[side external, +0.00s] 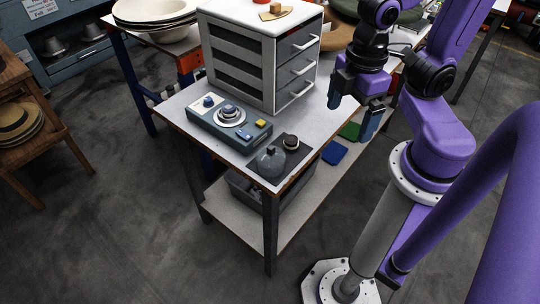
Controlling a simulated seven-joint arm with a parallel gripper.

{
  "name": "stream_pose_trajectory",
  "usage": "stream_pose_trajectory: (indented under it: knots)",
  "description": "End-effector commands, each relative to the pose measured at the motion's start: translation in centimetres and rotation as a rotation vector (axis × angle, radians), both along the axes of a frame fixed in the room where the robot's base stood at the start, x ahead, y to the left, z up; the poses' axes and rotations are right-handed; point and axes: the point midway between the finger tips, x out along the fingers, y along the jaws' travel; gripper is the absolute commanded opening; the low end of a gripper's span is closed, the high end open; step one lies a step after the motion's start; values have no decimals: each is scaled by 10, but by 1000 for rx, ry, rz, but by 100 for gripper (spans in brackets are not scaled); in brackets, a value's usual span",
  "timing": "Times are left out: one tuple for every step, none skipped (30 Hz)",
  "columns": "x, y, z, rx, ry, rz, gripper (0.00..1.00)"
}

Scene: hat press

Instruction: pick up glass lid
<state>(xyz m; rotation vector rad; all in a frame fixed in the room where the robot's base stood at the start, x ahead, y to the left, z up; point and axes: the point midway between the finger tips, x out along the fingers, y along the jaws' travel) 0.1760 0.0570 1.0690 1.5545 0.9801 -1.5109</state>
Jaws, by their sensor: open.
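The glass lid (270,160) looks like a dark, translucent dome with a small knob on top. It rests on a dark mat (264,176) near the front right corner of the worktable. My gripper (351,117) hangs above and to the right of the lid, past the table's right edge in the picture. Its two dark blue fingers are spread apart with nothing between them. The lid is fully in view and clear of the gripper.
A control box (229,122) with knobs and a yellow button lies left of the lid. A small round dark item (291,142) sits close behind the lid. A drawer cabinet (262,58) stands at the back. The lower shelf (250,226) holds a grey bin.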

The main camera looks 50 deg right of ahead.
Motion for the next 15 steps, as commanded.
stream_pose_trajectory:
  knots:
    - [9, 3, -2, -3, 0, 13, 100]
    - [14, 4, -3, -5, 1, 24, 100]
    - [22, 7, -4, -5, 0, 42, 100]
    - [28, 9, -6, -7, -1, 55, 100]
    - [34, 10, -7, -9, 0, 68, 100]
    - [41, 12, -9, -11, 0, 88, 100]
    - [47, 14, -10, -12, 0, 102, 100]
    - [53, 16, -12, -12, 0, 116, 100]
    - [61, 17, -14, -13, 0, 134, 100]
    - [66, 19, -15, -15, 1, 147, 100]
    - [72, 20, -16, -16, 0, 162, 100]
    - [79, 22, -19, -17, 0, 180, 100]
    - [85, 22, -20, -17, 1, 194, 100]
    - [90, 23, -22, -19, 2, 208, 100]
    - [98, 25, -24, -20, 2, 226, 100]
